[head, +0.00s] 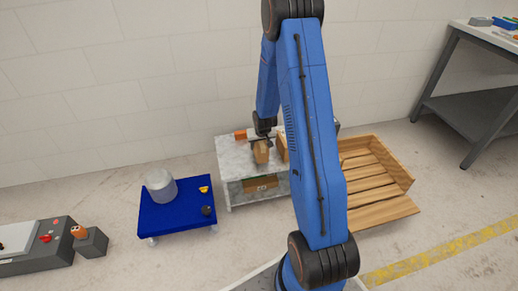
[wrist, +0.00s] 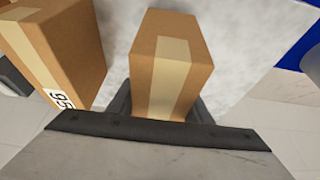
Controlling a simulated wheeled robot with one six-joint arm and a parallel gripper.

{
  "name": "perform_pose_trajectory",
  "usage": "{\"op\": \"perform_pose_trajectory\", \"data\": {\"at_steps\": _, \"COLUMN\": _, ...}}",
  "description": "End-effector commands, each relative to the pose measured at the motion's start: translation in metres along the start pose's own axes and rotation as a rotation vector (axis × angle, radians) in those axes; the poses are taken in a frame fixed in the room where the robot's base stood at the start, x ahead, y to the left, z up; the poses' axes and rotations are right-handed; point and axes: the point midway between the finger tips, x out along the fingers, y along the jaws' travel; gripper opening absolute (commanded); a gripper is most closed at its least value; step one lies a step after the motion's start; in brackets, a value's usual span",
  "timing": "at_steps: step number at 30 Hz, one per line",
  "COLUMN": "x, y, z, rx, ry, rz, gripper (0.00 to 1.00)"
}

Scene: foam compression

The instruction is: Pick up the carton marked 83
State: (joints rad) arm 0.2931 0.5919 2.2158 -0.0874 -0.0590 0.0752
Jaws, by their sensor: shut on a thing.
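My gripper (head: 263,136) is shut on a brown carton (head: 261,152) over the marble-like top of a small table (head: 232,154). In the wrist view the held carton (wrist: 166,65), with a pale tape strip, sits between the two dark fingers of my gripper (wrist: 162,104). No number shows on its visible faces, so I cannot tell if it is the one marked 83. I cannot tell whether it touches the tabletop. A second carton (wrist: 55,50) stands to its left, apart from it, with a white label showing sideways digits, perhaps 95.
Another labelled carton (head: 262,184) lies on the table's lower shelf. A small orange thing (head: 240,134) is at the tabletop's back. A blue cart (head: 175,215) with a grey cylinder (head: 160,185) stands left. A wooden crate (head: 385,205) is right, partly behind my arm.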

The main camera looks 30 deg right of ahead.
Motion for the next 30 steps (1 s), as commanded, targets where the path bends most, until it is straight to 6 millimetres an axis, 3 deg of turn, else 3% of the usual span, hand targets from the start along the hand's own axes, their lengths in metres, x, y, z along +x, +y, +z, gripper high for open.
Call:
{"op": "perform_pose_trajectory", "data": {"at_steps": 12, "x": -0.03, "y": 0.0, "z": -0.013, "rx": -0.002, "ry": 0.003, "rz": 0.004, "gripper": 0.07}}
{"op": "perform_pose_trajectory", "data": {"at_steps": 30, "x": -0.047, "y": 0.001, "z": -0.02, "rx": 0.0, "ry": 0.002, "rz": 0.004, "gripper": 0.07}}
